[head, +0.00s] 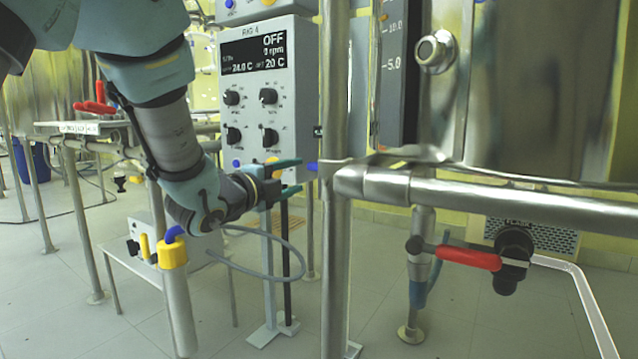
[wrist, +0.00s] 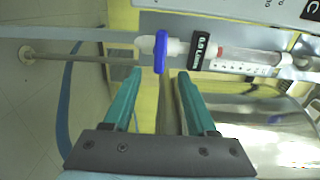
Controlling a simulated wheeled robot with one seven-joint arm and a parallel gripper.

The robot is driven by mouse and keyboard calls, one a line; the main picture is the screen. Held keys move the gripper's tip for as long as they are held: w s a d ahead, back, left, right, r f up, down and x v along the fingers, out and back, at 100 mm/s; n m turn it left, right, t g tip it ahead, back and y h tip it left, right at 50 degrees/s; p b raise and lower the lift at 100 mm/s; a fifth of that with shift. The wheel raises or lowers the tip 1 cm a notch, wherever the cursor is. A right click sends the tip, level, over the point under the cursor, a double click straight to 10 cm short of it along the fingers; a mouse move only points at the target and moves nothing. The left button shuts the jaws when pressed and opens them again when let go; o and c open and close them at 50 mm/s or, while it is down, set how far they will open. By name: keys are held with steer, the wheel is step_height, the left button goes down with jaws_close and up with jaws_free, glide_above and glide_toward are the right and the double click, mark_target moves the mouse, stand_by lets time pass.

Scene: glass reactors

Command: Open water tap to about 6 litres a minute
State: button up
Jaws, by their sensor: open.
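The water tap looks to be the blue handle (wrist: 161,52) on a white fitting in the wrist view, edge-on and just beyond my fingertips. In the head view a small blue part (head: 312,167) shows at the steel post, close to my fingertips. My gripper (head: 297,176) is open and empty; in the wrist view its two teal fingers (wrist: 159,74) point at the blue handle, roughly one to each side. I see no clear contact. Beside the tap is a clear flow tube (wrist: 246,56) with a black display (wrist: 199,50), its digits too small to read surely.
A steel post (head: 334,230) and horizontal rail (head: 480,197) stand close to my gripper. The RIG 4 control box (head: 268,95) reads OFF and 0 rpm. A red-handled valve (head: 470,257) is at lower right. A yellow-collared pipe (head: 172,254) stands below my arm.

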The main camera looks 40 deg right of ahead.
mark_target(320, 168)
steer(key=b+x, duration=0.2)
steer(key=x, duration=0.8)
steer(key=shift+d, duration=0.15)
jaws_close()
